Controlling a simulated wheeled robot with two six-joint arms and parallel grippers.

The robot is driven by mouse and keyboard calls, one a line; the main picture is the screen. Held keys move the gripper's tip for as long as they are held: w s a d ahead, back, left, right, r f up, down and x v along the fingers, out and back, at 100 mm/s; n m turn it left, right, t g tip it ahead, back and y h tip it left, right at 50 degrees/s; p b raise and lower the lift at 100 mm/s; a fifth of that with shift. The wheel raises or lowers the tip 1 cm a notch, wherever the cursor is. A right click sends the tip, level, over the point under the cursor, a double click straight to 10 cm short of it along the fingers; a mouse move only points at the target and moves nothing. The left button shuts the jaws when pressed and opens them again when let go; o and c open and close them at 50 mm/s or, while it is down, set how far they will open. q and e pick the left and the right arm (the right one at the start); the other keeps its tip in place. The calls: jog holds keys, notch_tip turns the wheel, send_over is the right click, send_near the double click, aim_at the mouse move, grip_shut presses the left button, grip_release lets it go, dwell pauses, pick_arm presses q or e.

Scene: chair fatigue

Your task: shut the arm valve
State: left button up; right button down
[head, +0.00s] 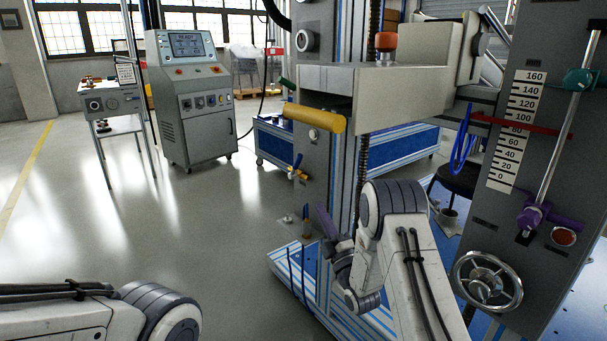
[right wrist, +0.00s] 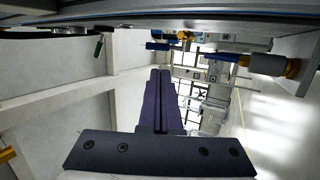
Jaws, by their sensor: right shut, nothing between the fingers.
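A brass valve with a blue lever (head: 297,172) sits on the side of the grey column, below the yellow bar; its lever points up and slightly right in the head view. My right gripper (head: 322,212), with purple fingers, is below and right of this valve, apart from it. In the right wrist view the purple fingers (right wrist: 158,76) are together and hold nothing. Beyond them that view shows a blue lever (right wrist: 219,55) and a yellow fitting with blue (right wrist: 183,36); I cannot tell which is the arm valve. My left gripper is outside the view.
The yellow bar (head: 314,117) juts out above the valve. A blue-framed base (head: 290,262) lies below. A handwheel (head: 487,282) and a scale panel (head: 516,130) stand at the right. A control cabinet (head: 190,100) stands behind left. The floor at left is open.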

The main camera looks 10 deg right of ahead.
aim_at(298, 161)
jog(key=b+x, duration=0.2)
jog(key=x, duration=0.5)
jog(key=b+x, duration=0.2)
jog(key=x, duration=0.5)
jog(key=shift+s+r, duration=0.15)
jog(key=shift+r, duration=0.1)
jog(key=shift+r, duration=0.1)
jog(key=shift+r+p, duration=0.35)
jog(key=shift+p, duration=0.4)
jog(key=r+g+p, duration=0.1)
jog(key=p, duration=0.2)
jog(key=w+r+n+g+p, duration=0.1)
jog(key=g+p, duration=0.1)
jog(key=p, duration=0.1)
jog(key=shift+w+a+g, duration=0.2)
jog(key=shift+a+g, duration=0.1)
jog(key=shift+w+a+n+g+p, duration=0.15)
jog(key=shift+w+n+g+p, duration=0.15)
jog(key=shift+g+p, duration=0.15)
jog(key=shift+w+a, duration=0.1)
jog(key=shift+w, duration=0.1)
jog(key=shift+w+r, duration=0.1)
jog(key=shift+w, duration=0.05)
